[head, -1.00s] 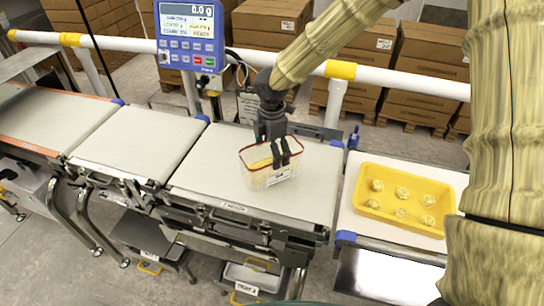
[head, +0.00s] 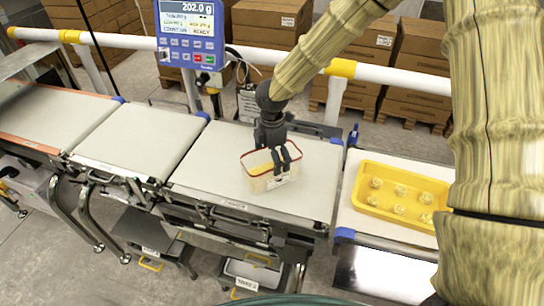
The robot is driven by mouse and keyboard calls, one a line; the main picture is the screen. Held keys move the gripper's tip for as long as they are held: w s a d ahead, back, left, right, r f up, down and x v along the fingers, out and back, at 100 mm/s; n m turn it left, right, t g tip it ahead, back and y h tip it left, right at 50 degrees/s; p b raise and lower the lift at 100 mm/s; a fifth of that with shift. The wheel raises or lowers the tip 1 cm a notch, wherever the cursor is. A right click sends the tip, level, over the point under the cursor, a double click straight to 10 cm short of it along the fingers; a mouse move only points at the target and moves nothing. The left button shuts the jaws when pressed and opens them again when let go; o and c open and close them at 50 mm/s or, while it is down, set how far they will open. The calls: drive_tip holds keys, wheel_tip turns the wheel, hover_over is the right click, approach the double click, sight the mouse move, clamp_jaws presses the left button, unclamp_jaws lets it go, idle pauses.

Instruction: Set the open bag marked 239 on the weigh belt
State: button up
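The open bag (head: 257,183) is clear with a red rim and yellow contents. It sits on the weigh belt (head: 215,160), the wide pale belt in the middle, towards its right half. A small white label shows on its front, too small to read, so I cannot confirm 239. My gripper (head: 282,162) reaches down from above, its dark fingers at the bag's right part, closed on its rim; the exact contact is partly hidden. The weigh display (head: 188,22) reads about 202.0 g.
A yellow tray (head: 371,209) with several small round pieces lies on the pale surface to the right. Another belt (head: 140,140) adjoins on the left. A white rail (head: 400,78) runs behind, with stacked cartons (head: 268,22) beyond. The weigh belt's left half is clear.

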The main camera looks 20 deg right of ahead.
wheel_tip(320, 180, up, 12)
drive_tip(key=b, duration=0.2)
drive_tip(key=shift+r, duration=0.15)
idle(0.5)
